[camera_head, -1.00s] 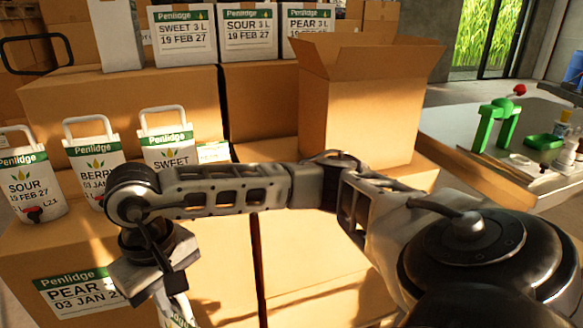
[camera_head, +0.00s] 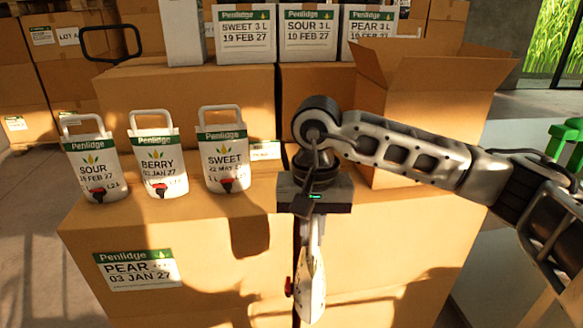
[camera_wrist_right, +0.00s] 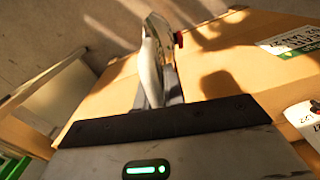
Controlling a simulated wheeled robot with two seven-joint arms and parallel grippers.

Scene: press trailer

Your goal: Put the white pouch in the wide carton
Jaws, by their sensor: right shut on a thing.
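The white pouch (camera_head: 312,282) hangs edge-on below my right gripper (camera_head: 314,212), with its red tap at the left. My right gripper is shut on its upper end, in front of the stacked boxes. In the right wrist view the pouch (camera_wrist_right: 152,65) stands out beyond the gripper, its red tap at upper right. The open carton (camera_head: 432,100) stands to the right with its flaps up. My right arm crosses in front of it, and its inside is mostly hidden. My left gripper is not in view.
Three white pouches, sour (camera_head: 93,165), berry (camera_head: 157,165) and sweet (camera_head: 223,160), stand on the front box (camera_head: 210,255) at left. Labelled white packs (camera_head: 310,35) stand on the box behind. A green stand (camera_head: 566,145) is at the far right.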

